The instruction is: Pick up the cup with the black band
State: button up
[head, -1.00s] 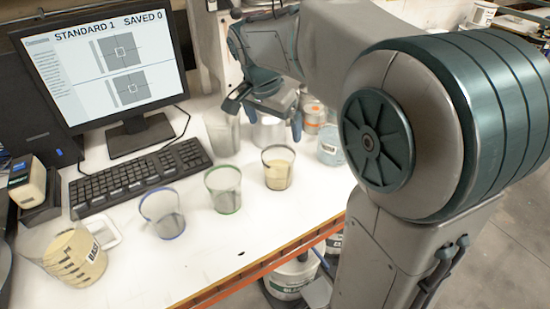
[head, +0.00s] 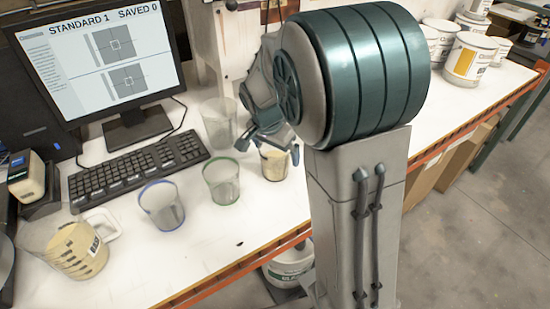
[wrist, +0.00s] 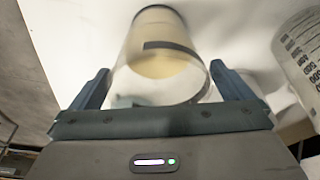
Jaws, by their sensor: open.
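The cup with the black band (head: 274,166) stands on the white bench, clear-walled with a cream filling and a dark rim. In the wrist view the cup (wrist: 160,45) shows its black band and lies ahead of and between the fingers, its near rim close to the palm. My gripper (head: 268,146) is open, its fingers to either side of the cup's top in the head view. The wrist view also shows the open gripper (wrist: 159,76). I cannot tell whether a finger touches the cup. My arm hides part of the bench behind it.
A green-rimmed cup (head: 221,182) and a blue-rimmed cup (head: 162,206) stand to the left. A clear cup (head: 218,124) stands behind. A printed container (wrist: 303,50) is close at right in the wrist view. The keyboard (head: 138,172) and a jug (head: 75,250) are farther left.

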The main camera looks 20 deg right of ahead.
jog(key=shift+f, duration=0.2)
jog(key=c, duration=0.9)
jog(key=shift+c, duration=0.6)
jog(key=shift+r, duration=0.2)
